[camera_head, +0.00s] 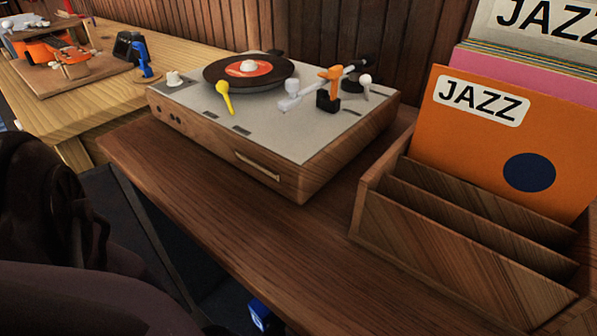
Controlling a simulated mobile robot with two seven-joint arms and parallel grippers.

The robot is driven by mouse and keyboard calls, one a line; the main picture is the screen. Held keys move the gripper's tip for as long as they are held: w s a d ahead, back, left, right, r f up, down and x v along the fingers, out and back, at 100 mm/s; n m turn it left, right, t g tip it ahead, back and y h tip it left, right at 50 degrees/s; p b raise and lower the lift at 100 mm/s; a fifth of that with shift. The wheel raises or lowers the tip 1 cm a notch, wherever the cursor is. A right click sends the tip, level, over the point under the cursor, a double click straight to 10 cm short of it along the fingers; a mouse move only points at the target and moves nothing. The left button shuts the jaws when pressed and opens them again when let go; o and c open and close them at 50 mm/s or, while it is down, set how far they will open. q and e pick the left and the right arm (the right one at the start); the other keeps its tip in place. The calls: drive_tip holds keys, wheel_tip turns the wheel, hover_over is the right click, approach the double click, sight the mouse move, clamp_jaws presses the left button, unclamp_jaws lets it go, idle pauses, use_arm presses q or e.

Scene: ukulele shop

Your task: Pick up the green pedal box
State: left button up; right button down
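No green pedal box shows in the head view. Neither of my grippers can be made out. A wooden turntable (270,145) with a grey top stands on the dark brown table (225,225). A black record with an orange label (248,70) lies on its platter. A yellow knob-headed piece (223,95) and an orange-and-black tonearm part (328,90) stand on the top.
A wooden record crate (440,265) with slats stands at the right, holding sleeves marked JAZZ, the front one orange (500,140). A lighter bench (60,110) at the far left carries an orange ukulele-like body (70,62) and a blue tool (145,60). Dark shapes fill the lower left.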

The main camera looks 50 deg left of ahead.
use_arm(q)
drive_tip(key=c, duration=1.4)
drive_tip(key=shift+c, duration=0.7)
drive_tip(key=shift+r, duration=0.15)
